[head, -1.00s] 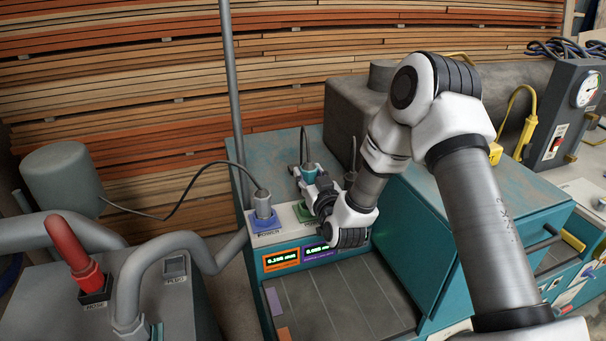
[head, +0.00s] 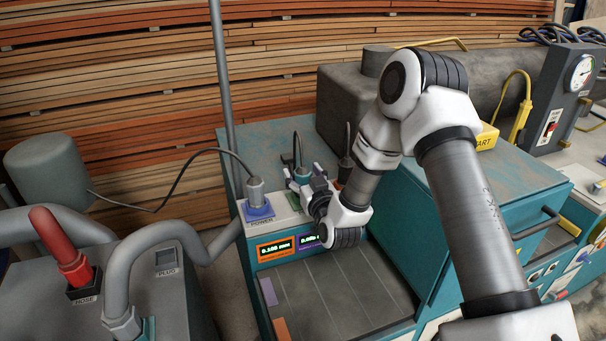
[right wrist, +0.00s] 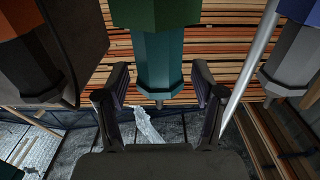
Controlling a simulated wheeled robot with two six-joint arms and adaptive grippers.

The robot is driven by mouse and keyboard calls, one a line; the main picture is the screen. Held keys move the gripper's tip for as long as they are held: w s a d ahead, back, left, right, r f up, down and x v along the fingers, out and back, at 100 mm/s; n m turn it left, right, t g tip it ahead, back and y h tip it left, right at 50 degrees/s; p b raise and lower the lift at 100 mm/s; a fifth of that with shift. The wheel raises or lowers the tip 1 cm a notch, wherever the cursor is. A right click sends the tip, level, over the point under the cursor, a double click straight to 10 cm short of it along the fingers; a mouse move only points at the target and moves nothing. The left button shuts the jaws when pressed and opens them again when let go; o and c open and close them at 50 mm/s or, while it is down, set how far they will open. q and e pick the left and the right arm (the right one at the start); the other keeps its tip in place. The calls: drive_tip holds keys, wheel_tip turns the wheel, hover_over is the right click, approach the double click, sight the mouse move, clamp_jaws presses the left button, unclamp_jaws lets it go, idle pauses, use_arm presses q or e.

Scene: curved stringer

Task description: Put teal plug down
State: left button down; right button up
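The teal plug (head: 301,174) stands upright at the green socket (head: 294,201) on the teal machine's top edge, its cable rising from it. In the right wrist view the plug (right wrist: 159,65) hangs upside down from the green socket (right wrist: 155,14), touching it. My right gripper (head: 306,179) is around the plug. In the wrist view its fingers (right wrist: 160,82) stand on both sides with gaps between them and the plug, so it is open. The plug's lower part is partly hidden by the gripper in the head view. My left gripper is not in view.
A grey plug (head: 256,192) stands in the blue POWER socket (head: 258,212) just left. A dark plug (head: 346,168) stands close on the right. A vertical grey pole (head: 225,100) rises behind. Small displays (head: 276,248) sit below the sockets.

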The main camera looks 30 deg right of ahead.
drive_tip(key=shift+r, duration=0.25)
drive_tip(key=shift+w+r+p, duration=0.1)
drive_tip(key=shift+r+p, duration=0.5)
drive_tip(key=shift+p, duration=0.25)
drive_tip(key=shift+s+a+f+b, duration=0.2)
drive_tip(key=shift+s+f+b, duration=0.35)
drive_tip(key=shift+s+b, duration=0.2)
drive_tip(key=b+v, duration=0.1)
drive_tip(key=v, duration=0.9)
drive_tip(key=shift+s+r, duration=0.25)
drive_tip(key=shift+s, duration=0.1)
